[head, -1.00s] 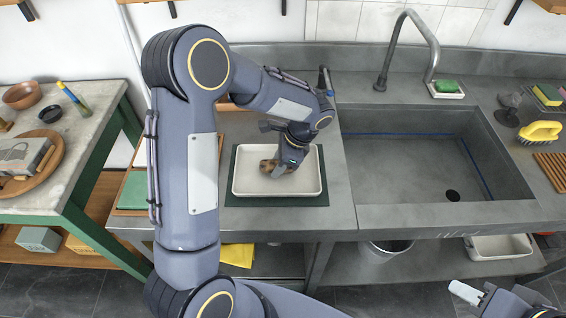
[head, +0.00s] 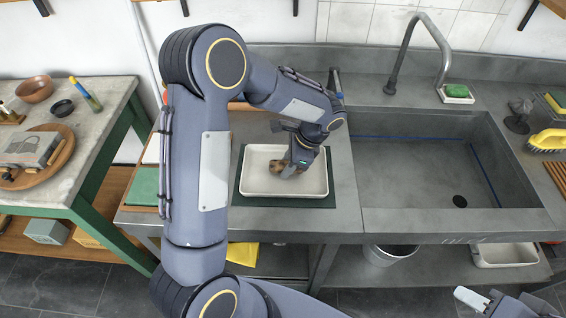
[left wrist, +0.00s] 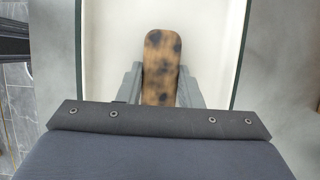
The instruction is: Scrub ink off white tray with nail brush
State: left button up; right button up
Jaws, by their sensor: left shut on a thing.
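The white tray (head: 260,186) lies on a dark green mat (head: 312,203) on the metal counter left of the sink. My left gripper (head: 293,169) reaches down into the tray and is shut on the nail brush (head: 283,168). In the left wrist view the brush (left wrist: 162,60) shows a brown wooden back with dark smudges, held between the two fingers (left wrist: 161,86). Its bristles are hidden underneath. No clear ink shows on the visible white tray floor (left wrist: 112,45). Part of my right gripper (head: 480,298) shows at the bottom right edge; its jaws are unclear.
The empty sink (head: 440,175) with a tall tap (head: 402,50) is right of the tray. A side table (head: 60,190) stands at left. A bucket (head: 388,254) is below.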

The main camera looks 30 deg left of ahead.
pick_arm(q)
jog(key=shift+w+d+f, duration=0.1)
jog(key=shift+w+d, duration=0.15)
jog(key=shift+d, duration=0.25)
jog(key=shift+w+d, duration=0.2)
jog(key=shift+d, duration=0.25)
pick_arm(e)
jog(key=shift+r, duration=0.1)
